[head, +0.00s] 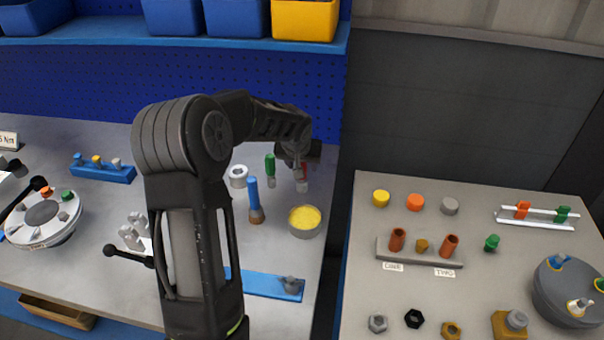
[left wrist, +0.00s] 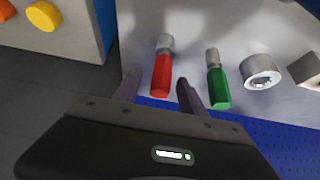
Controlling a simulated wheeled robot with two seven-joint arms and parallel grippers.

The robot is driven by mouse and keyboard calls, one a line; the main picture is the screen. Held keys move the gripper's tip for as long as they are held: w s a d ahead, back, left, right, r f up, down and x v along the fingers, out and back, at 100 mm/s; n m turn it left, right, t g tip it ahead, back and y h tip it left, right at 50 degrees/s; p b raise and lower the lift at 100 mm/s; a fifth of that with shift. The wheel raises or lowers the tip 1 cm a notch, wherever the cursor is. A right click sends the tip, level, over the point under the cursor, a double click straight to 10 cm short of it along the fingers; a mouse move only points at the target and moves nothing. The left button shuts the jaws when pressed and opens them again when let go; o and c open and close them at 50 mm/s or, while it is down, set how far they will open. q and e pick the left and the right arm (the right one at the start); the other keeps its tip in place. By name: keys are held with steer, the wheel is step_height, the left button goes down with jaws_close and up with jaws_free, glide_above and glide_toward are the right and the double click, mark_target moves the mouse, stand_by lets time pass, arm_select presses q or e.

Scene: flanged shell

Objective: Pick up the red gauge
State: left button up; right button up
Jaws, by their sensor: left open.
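The red gauge (left wrist: 162,72), a red handle with a grey end, stands on the left workbench. In the head view the red gauge (head: 303,173) is partly hidden by my left gripper (head: 299,160). In the left wrist view my left gripper (left wrist: 159,82) is open, with one finger on each side of the red handle. I cannot tell whether a finger touches it. A similar green gauge (left wrist: 218,85) stands just outside the right-hand finger in that view; it also shows in the head view (head: 270,164). My right gripper is not in view.
A grey ring (head: 238,176), a blue-handled brush (head: 254,200) and a yellow-filled round tin (head: 305,221) stand close by. A blue pegboard (head: 110,75) rises behind. A gap separates this bench from the right-hand table (head: 360,280), which holds several small parts.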

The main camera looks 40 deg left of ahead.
arm_select(q)
steer(key=shift+f, duration=0.15)
steer(key=shift+c, duration=0.2)
stand_by(0.3)
jaws_close()
stand_by(0.4)
